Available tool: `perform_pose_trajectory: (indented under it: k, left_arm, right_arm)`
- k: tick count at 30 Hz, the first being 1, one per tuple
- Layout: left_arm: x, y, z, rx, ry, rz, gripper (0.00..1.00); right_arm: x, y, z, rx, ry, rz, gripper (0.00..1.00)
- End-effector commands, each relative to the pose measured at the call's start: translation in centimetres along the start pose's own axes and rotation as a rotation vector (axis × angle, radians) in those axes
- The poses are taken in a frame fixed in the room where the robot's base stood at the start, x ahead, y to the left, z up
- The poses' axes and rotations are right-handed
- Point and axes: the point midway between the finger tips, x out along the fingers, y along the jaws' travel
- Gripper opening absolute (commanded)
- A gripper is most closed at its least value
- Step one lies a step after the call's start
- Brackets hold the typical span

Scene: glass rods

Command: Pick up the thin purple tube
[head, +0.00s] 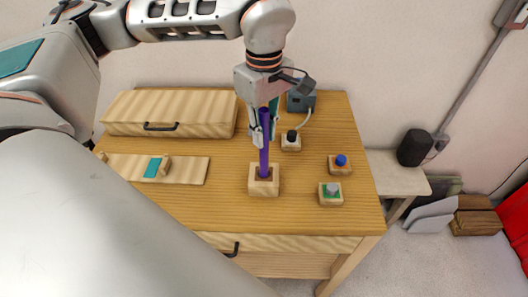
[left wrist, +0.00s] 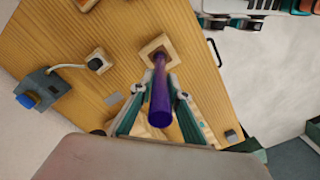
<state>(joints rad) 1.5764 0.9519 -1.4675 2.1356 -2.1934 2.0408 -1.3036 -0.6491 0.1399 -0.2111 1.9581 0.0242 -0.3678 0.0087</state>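The thin purple tube (head: 264,152) stands upright in the square hole of a small wooden holder (head: 257,190) on the table. In the left wrist view the tube (left wrist: 160,104) rises from the holder (left wrist: 146,50) toward the camera, its top end between my fingers. My left gripper (head: 264,135) reaches down from above, one finger on each side of the tube's upper part. Its fingertips (left wrist: 162,84) are drawn in close and appear to press on the tube. The tube's lower end is hidden in the holder. My right gripper is not in view.
A wooden box with a black handle (head: 160,127) and a board with a teal patch (head: 190,170) are at left. A grey device (head: 300,102) stands behind. Blocks with a black plug (head: 291,137), a blue knob (head: 341,160) and a green-grey button (head: 332,189) are at right.

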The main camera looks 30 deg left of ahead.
Motion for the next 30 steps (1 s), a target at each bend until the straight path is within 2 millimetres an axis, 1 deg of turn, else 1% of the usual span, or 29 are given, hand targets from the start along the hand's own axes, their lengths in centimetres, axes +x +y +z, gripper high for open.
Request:
perform_pose_trajectory:
  k: [11,17,20,23,26,29,30]
  left_arm:
    - [-0.1,0.0,0.0,0.0,0.0,0.0,0.0]
    - [-0.9,0.0,0.0,-0.001,0.0,0.0,0.0]
    - [-2.1,0.1,0.0,0.0,0.0,0.004,0.0]
    - [-3.7,0.1,0.0,-0.001,0.0,0.004,0.0]
    - [-5.7,0.1,0.0,-0.001,0.001,0.006,0.0]
    - [-8.2,0.2,0.0,-0.001,0.001,0.007,0.0]
    - [-9.3,0.1,0.0,-0.001,0.001,0.007,0.0]
  right_arm:
    - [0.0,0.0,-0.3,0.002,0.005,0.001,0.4]
    - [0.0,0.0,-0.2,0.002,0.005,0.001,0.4]
    - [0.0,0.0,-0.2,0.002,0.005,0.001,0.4]
    - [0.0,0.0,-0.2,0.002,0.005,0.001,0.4]
    - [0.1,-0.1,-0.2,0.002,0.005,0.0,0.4]
    - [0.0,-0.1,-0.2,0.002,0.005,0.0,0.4]
    - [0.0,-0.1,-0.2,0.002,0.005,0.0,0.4]
